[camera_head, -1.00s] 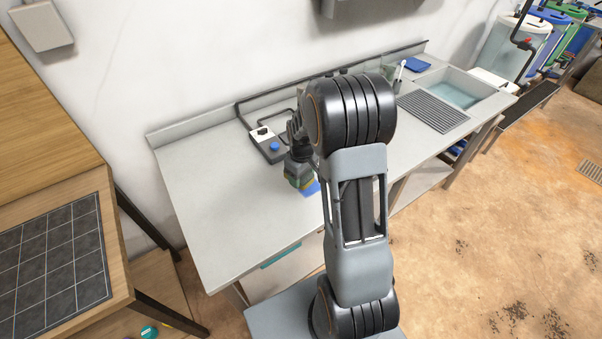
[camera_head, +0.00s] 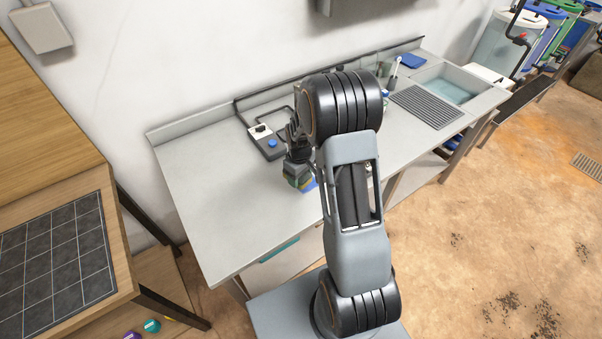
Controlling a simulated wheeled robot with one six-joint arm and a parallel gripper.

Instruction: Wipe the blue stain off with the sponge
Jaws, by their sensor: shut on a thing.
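My gripper (camera_head: 297,170) is low over the grey worktop (camera_head: 225,215), left of my arm's big black joint. It is shut on the sponge (camera_head: 299,184), a small block with a yellowish edge, held at or just above the worktop; I cannot tell whether it touches. The blue stain (camera_head: 311,187) shows as a small blue patch on the worktop at the sponge's right edge. The sponge and my gripper hide part of it, and my arm may hide more.
A grey box with a blue button (camera_head: 271,146) stands behind my gripper, with black pipe along the wall. A drain grate (camera_head: 427,106) and sink (camera_head: 452,90) lie to the right. The worktop's left part is clear. A tiled wooden table (camera_head: 60,260) stands left.

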